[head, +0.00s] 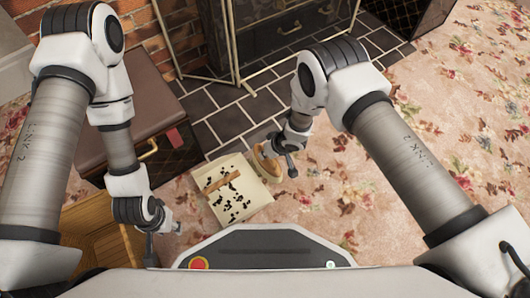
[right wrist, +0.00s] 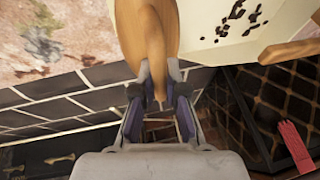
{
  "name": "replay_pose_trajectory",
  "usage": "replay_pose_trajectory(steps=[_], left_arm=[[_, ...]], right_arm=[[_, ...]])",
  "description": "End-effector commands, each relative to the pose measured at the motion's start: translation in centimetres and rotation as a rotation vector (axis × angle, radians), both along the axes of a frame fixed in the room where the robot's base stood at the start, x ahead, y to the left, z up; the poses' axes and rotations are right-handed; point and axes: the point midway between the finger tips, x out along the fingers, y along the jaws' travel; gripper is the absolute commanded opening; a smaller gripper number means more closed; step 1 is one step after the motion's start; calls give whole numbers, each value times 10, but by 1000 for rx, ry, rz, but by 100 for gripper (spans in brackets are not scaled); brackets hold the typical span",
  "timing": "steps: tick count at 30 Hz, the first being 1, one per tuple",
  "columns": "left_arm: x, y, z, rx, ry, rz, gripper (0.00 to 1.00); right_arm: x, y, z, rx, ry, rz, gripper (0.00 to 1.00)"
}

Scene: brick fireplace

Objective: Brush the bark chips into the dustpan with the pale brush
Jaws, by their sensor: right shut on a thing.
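Dark bark chips (head: 237,208) lie scattered on a cream square surface (head: 262,198); the chips (right wrist: 237,14) also show in the right wrist view. A brown wooden bar (head: 222,182) lies across this surface. I cannot tell whether either one is the dustpan. My right gripper (head: 290,160) is at the right edge of the cream surface. In the right wrist view its fingers (right wrist: 160,98) are shut on the tan wooden brush (right wrist: 147,35). The brush's bristles are not clear. My left gripper (head: 163,241) is empty with fingers apart, left of and nearer than the cream surface.
A wooden crate (head: 95,225) is at lower left. A fireplace screen (head: 205,40) stands behind dark tiles (head: 215,115). Flowered carpet (head: 340,185) is free at right.

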Motion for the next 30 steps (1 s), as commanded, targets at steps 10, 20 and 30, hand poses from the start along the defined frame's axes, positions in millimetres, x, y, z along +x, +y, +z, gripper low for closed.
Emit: replay_pose_trajectory(steps=[10,20,30], left_arm=[[-1,0,32,0,3,-4,40],[-1,0,43,0,2,-4,40],[-1,0,44,0,2,-4,40]], right_arm=[[-2,-5,33,0,0,-5,0],[-4,-8,45,1,-1,-8,0],[1,-14,53,0,-3,-18,0]])
